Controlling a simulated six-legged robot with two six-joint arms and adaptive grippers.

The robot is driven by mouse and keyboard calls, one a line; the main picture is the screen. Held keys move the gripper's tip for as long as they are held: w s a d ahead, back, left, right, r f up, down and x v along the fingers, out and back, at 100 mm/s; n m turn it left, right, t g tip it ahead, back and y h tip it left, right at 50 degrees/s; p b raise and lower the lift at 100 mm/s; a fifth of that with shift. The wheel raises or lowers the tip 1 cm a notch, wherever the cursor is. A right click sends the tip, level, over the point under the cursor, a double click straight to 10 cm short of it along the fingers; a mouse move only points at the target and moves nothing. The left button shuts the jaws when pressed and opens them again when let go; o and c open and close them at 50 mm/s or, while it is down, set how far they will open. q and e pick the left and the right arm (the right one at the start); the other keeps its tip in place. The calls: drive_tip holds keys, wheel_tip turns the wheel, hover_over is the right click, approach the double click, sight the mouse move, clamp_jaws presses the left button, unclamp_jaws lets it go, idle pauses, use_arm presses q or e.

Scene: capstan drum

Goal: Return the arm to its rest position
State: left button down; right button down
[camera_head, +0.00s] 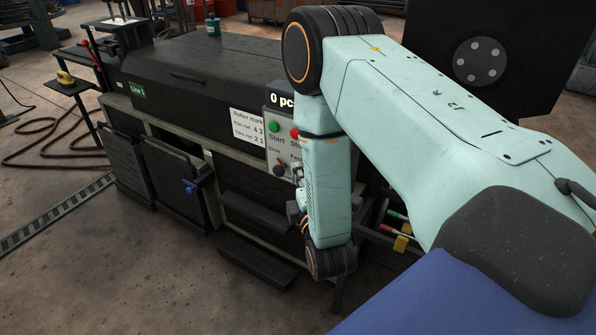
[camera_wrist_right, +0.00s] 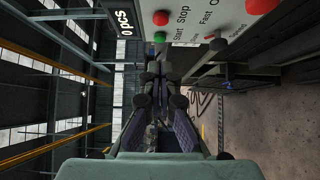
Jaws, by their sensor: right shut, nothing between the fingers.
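My right arm (camera_head: 430,105) is mint green with black joints and reaches in from the right, bent down in front of the machine. My right gripper (camera_head: 297,208) is mostly hidden behind its own wrist link in the head view. In the right wrist view the right gripper (camera_wrist_right: 160,70) is shut and empty, its fingers together. The control panel (camera_head: 273,108) stands just beyond the arm, with a green Start button (camera_wrist_right: 160,36) and a red Stop button (camera_wrist_right: 161,17). The fingertips appear apart from the panel. My left gripper is not in view.
The black machine (camera_head: 190,72) has a "0 pcs" display (camera_head: 281,99) and a roller mark sign (camera_head: 247,126). A blue-handled part (camera_head: 189,187) sticks out at its front. Colored handles (camera_head: 401,243) lie below my arm.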

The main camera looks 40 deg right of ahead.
idle(0.5)
drive_tip(key=s+a+f+m+g+y, duration=0.25)
drive_tip(key=s+f+m+g, duration=0.2)
drive_tip(key=f, duration=0.25)
drive_tip(key=s+a+f+m+g+y, duration=0.2)
drive_tip(key=s+a+f+m+g, duration=0.15)
drive_tip(key=s+f+m, duration=0.35)
drive_tip(key=s+a+f+g, duration=0.1)
drive_tip(key=s+f+g, duration=0.1)
drive_tip(key=s, duration=0.4)
drive_tip(key=s+a+f+m+g+y, duration=0.1)
drive_tip(key=s+a+f+g, duration=0.1)
drive_tip(key=s, duration=0.5)
drive_tip(key=s+a+f+m+g+y, duration=0.1)
drive_tip(key=s+a+f+g, duration=0.1)
drive_tip(key=s+g, duration=0.2)
drive_tip(key=s, duration=0.2)
drive_tip(key=shift+s+g, duration=0.3)
drive_tip(key=shift+m+y, duration=0.25)
